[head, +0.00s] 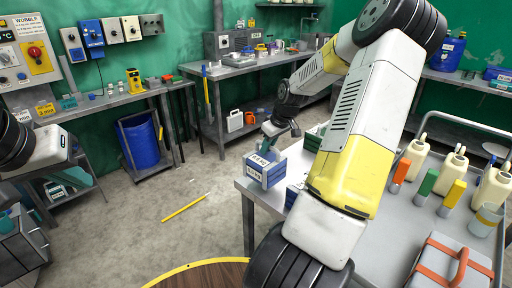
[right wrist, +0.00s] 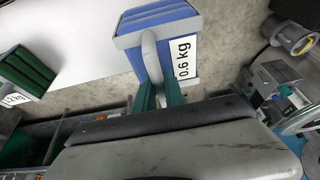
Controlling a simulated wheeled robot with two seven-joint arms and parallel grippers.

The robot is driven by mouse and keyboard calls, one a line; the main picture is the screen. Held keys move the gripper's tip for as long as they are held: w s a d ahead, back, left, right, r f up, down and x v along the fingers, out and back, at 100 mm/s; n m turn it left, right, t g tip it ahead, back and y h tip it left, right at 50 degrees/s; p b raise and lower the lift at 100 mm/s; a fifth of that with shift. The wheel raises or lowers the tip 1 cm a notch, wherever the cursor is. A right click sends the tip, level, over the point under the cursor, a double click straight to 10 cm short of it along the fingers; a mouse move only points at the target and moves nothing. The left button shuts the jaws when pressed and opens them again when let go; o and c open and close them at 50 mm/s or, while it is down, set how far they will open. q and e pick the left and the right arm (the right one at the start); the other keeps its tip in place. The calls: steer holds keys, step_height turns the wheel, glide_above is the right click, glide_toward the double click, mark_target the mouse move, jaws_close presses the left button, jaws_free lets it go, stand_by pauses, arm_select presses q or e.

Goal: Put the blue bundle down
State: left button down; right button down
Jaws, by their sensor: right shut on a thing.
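The blue bundle (head: 265,171), with a white label and a pale handle, is at the far left corner of the grey table (head: 388,228). In the right wrist view the bundle (right wrist: 157,32) reads "0.6 kg" and overlaps both the pale tabletop and the floor past its edge. I cannot tell whether it touches the table. My right gripper (head: 283,131) is above it, and its green fingers (right wrist: 160,95) are shut on the handle. My left arm shows at the left edge of the head view; its fingers cannot be made out.
A green bundle (right wrist: 24,72) lies on the table beside the blue one. Another blue bundle (head: 292,196) is partly hidden by my right arm. Floor lies beyond the left edge.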

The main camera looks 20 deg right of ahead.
mark_target(273, 153)
steer(key=d, duration=0.3)
steer(key=shift+w+f, duration=0.15)
steer(key=shift+w, duration=0.2)
steer(key=shift+f, duration=1.7)
steer(key=c, duration=1.4)
jaws_free()
steer(key=shift+f, duration=0.1)
